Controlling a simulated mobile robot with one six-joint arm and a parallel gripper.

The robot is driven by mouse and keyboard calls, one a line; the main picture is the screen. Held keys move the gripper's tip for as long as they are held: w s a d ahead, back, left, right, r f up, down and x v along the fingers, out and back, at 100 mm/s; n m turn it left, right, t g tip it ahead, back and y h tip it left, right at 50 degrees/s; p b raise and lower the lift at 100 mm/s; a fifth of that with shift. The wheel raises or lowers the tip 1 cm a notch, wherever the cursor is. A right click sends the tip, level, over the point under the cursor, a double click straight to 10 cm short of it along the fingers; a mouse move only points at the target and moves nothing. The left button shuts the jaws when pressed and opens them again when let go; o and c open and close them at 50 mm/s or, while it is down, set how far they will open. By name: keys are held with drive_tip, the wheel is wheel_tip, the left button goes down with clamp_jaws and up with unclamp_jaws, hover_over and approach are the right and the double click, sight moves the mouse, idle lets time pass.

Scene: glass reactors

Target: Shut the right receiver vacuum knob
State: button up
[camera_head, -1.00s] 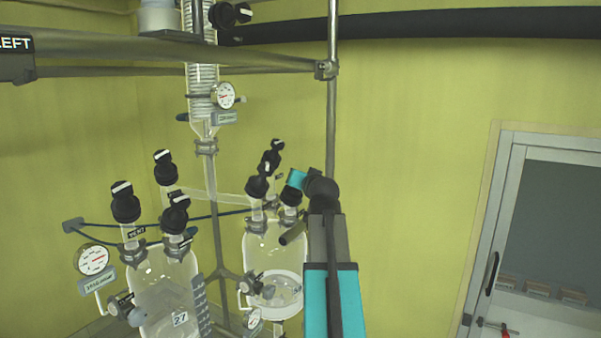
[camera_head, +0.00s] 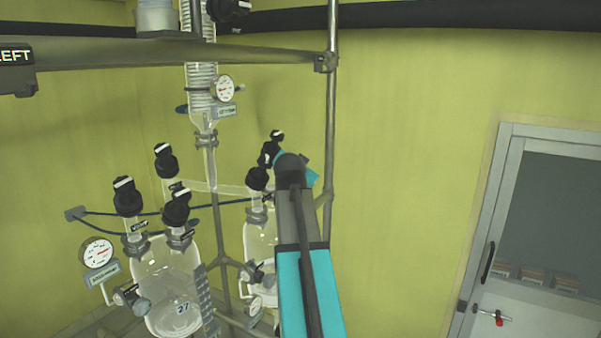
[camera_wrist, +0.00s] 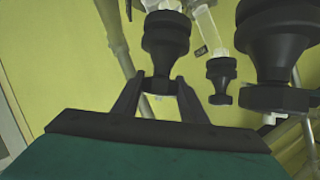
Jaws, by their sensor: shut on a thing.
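In the wrist view, my gripper (camera_wrist: 161,86) is shut on a black knob (camera_wrist: 166,38), one finger on each side of its narrow end. No label on this knob can be read. In the head view, my arm covers the gripper and the right part of the right receiver (camera_head: 257,240), a clear glass vessel. A black knob with a white bar (camera_head: 257,178) stands at its left, and further black knobs (camera_head: 269,154) show above, just left of my arm.
In the wrist view, a large black knob (camera_wrist: 272,45) and a smaller one (camera_wrist: 221,80) are close on the right. The left receiver (camera_head: 165,290) with its gauge (camera_head: 97,253) stands at left. A metal post (camera_head: 331,130) rises behind my arm. A door is at right.

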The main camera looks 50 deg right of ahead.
drive_tip(key=m+g+b, duration=0.3)
drive_tip(key=m+g, duration=0.1)
drive_tip(key=shift+w+f+g, duration=0.1)
drive_tip(key=shift+w+g, duration=0.05)
drive_tip(key=shift+g, duration=0.25)
drive_tip(key=m+g+y+b, duration=0.2)
drive_tip(key=m+g+b, duration=0.1)
drive_tip(key=m+g, duration=0.1)
drive_tip(key=shift+m+g+y+p, duration=0.4)
drive_tip(key=shift+m+g+y, duration=0.75)
drive_tip(key=shift+m, duration=0.35)
drive_tip(key=shift+s+m+g+y+p, duration=0.2)
drive_tip(key=shift+m+g+y+p, duration=0.25)
drive_tip(key=shift+m+g+p, duration=0.1)
drive_tip(key=shift+a+f, duration=0.1)
drive_tip(key=o, duration=1.1)
drive_tip(key=shift+c, duration=0.2)
drive_tip(key=shift+s+n+b, duration=0.1)
drive_tip(key=shift+n+b, duration=0.15)
drive_tip(key=shift+b, duration=0.2)
